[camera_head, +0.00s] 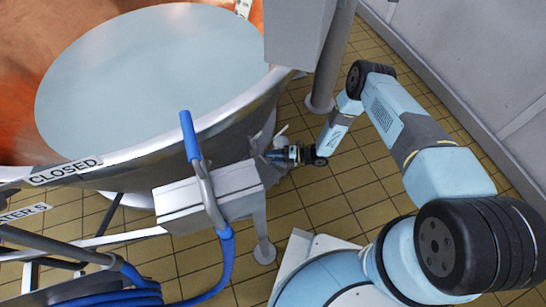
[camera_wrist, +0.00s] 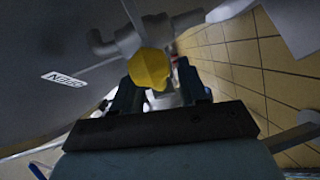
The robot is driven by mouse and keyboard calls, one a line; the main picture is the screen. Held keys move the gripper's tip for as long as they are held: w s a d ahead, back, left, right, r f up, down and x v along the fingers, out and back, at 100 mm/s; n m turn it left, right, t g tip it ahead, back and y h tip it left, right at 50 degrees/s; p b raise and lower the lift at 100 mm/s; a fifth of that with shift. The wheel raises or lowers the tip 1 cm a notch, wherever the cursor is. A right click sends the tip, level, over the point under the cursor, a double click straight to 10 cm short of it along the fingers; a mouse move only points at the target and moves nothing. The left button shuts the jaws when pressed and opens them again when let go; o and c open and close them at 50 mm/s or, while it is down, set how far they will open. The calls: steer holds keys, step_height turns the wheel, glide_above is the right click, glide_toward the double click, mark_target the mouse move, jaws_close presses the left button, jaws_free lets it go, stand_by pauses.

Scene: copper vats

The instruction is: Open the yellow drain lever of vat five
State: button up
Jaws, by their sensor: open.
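The copper vat's pale lid or liquid surface (camera_head: 150,75) and metal rim (camera_head: 225,115) fill the left of the head view. The yellow lever (camera_wrist: 150,68) shows in the wrist view as a faceted yellow end, beside grey pipework (camera_wrist: 128,40) under the vat. In the head view I cannot make it out. My gripper (camera_head: 270,156) is low beside the vat's right underside. In the wrist view my open gripper (camera_wrist: 160,84) has its dark fingers on either side of the yellow end in the picture. Whether they touch it is unclear.
A label reading CLOSED (camera_head: 65,170) is on the rim; a partly cut-off sign ending in 5 (camera_head: 22,212) is below. A blue hose and handle (camera_head: 190,135) and a metal box (camera_head: 180,200) stand in front. A grey post (camera_head: 330,60) and wall (camera_head: 460,60) bound the tiled floor.

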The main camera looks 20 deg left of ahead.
jaws_close()
stand_by(0.5)
steer(key=shift+f, duration=0.1)
